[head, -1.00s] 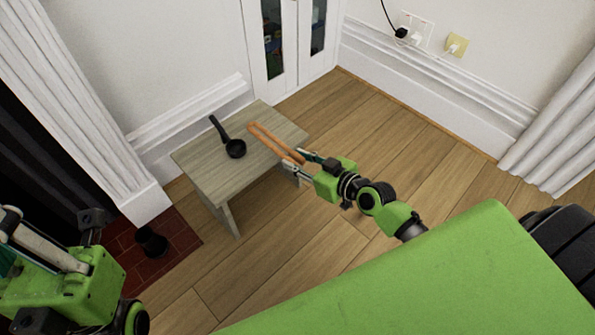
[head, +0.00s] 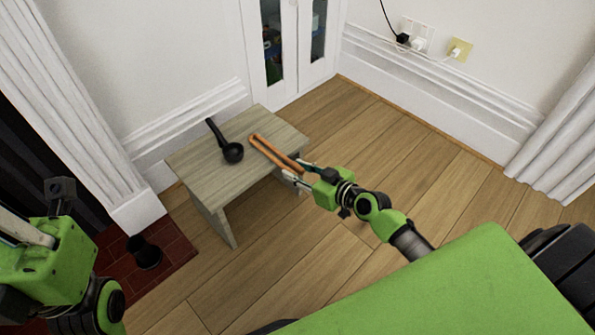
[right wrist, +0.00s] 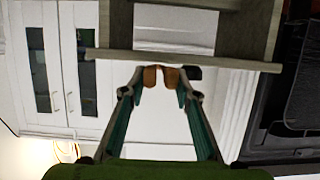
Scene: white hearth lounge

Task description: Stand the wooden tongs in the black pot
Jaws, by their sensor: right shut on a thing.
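The wooden tongs (head: 273,151) are orange-brown with two long arms. They reach out over the right part of the small stool, and in the right wrist view their near ends (right wrist: 167,76) show between my fingertips. My right gripper (head: 299,172) is shut on these ends, by the stool's right edge. The black pot (head: 146,252) is a small dark vessel on the red tiles at lower left, well away from the tongs. My left gripper (head: 30,232) is cut off by the left edge, and its jaw state is unclear.
A black ladle (head: 232,152) lies on the grey wooden stool (head: 205,178), left of the tongs. The red tiled hearth (head: 178,248) adjoins a white pillar (head: 138,212). The wooden floor (head: 400,140) right of the stool is clear. A white cabinet (head: 290,50) stands behind.

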